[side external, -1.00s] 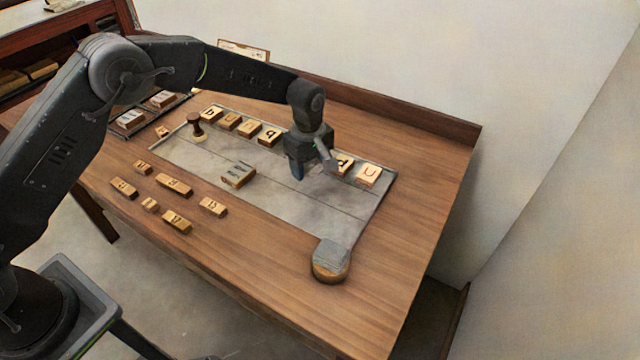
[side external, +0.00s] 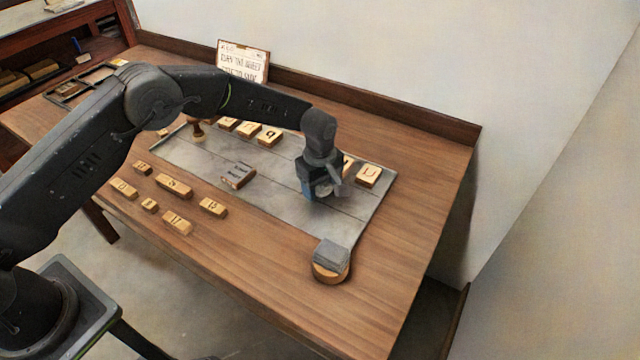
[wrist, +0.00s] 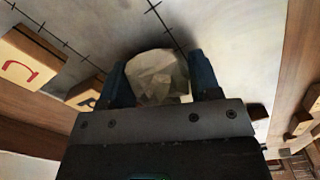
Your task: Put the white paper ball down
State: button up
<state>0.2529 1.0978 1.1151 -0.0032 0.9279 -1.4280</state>
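The white paper ball (wrist: 157,77) is crumpled and sits between the two blue fingers of my gripper in the wrist view, with a finger against each side. In the side view my gripper (side external: 322,192) is low over the right part of the grey slab (side external: 290,207), and only a small pale bit of the ball shows beneath it. The arm hides the rest of the ball there. I cannot tell whether the ball touches the slab.
Letter blocks (side external: 368,176) stand along the slab's back edge. A round wooden piece with a grey top (side external: 331,262) is at its front right corner. A dark block (side external: 238,176) and a stamp (side external: 198,131) are to the left. Several loose blocks (side external: 173,186) lie in front.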

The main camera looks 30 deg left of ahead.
jog(key=o, duration=0.5)
jog(key=shift+c, duration=0.2)
jog(key=s+a+r+m+t, duration=0.1)
jog(key=s+a+r, duration=0.1)
jog(key=r, duration=0.9)
jog(key=s+a+r+m, duration=0.2)
jog(key=s+r, duration=0.1)
jog(key=r, duration=0.9)
jog(key=s+a+r+m+t, duration=0.25)
jog(key=s+a+r, duration=0.2)
jog(key=s, duration=0.45)
jog(key=s+a+r+m+t, duration=0.1)
jog(key=s+a+r+m, duration=0.3)
jog(key=s, duration=0.5)
jog(key=s+a+f+m+t, duration=0.1)
jog(key=s+m, duration=0.3)
jog(key=s, duration=0.6)
jog(key=shift+s+a+f, duration=0.35)
jog(key=shift+s+f, duration=0.05)
jog(key=shift+f, duration=0.25)
